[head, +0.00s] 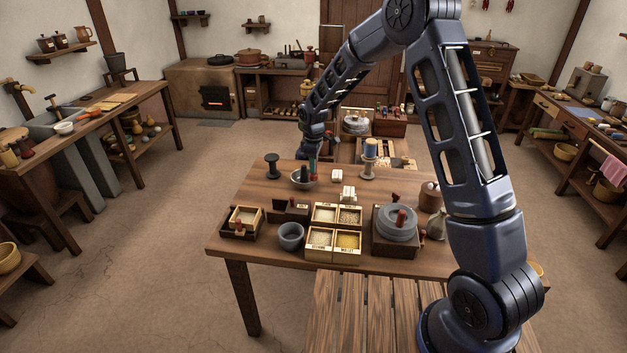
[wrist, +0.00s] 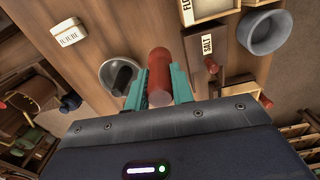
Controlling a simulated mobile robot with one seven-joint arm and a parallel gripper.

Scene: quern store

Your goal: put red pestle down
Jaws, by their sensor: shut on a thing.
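The red pestle is too small and covered to make out clearly there. In the wrist view the mortar (wrist: 108,75) is just left of the red pestle. I cannot tell whether the pestle touches the table.
A dark box labelled SALT (wrist: 200,70) with a red knob lies right of the pestle in the wrist view. A grey bowl (head: 291,238), grain boxes (head: 334,253) and a quern (head: 397,222) stand nearer. A dark spool-like stand (head: 272,166) is left of the mortar.

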